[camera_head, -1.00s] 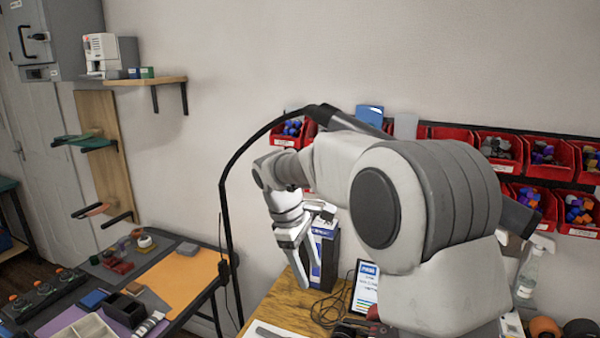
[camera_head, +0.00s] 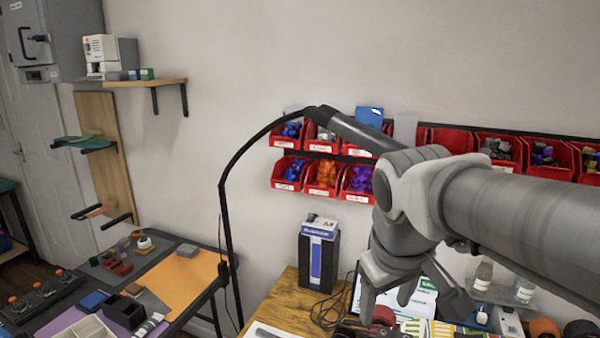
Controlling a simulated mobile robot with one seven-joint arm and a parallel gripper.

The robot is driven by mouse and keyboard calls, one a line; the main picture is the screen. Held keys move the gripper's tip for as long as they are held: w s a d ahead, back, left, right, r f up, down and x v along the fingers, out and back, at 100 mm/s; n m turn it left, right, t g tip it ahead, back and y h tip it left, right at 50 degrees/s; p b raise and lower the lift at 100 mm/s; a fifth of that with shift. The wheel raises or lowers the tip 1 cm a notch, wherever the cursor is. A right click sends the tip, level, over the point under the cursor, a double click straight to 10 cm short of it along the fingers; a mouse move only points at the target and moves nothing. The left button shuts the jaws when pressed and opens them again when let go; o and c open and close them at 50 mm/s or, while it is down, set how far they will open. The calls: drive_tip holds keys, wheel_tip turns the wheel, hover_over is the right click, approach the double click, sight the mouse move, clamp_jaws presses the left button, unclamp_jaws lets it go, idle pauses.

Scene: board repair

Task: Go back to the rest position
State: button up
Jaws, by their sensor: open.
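My gripper (camera_head: 408,292) is at the lower right of the head view, at the end of my arm, which reaches in from the right edge. Its fingers point down and are spread apart, with nothing seen between them. It is in front of the wooden bench (camera_head: 283,302) and the items on it. My arm hides part of the wall bins and the right part of the bench.
Red bins (camera_head: 288,173) with coloured parts hang on the wall behind. A black curved cable arm (camera_head: 232,165) rises on the left. A table with an orange mat (camera_head: 187,277) is lower left.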

drive_tip(key=s+d+f+m+t, duration=0.1)
drive_tip(key=s+m, duration=0.3)
drive_tip(key=s, duration=0.4)
drive_tip(key=shift+d+f+t+y, duration=0.4)
drive_tip(key=shift+f, duration=0.45)
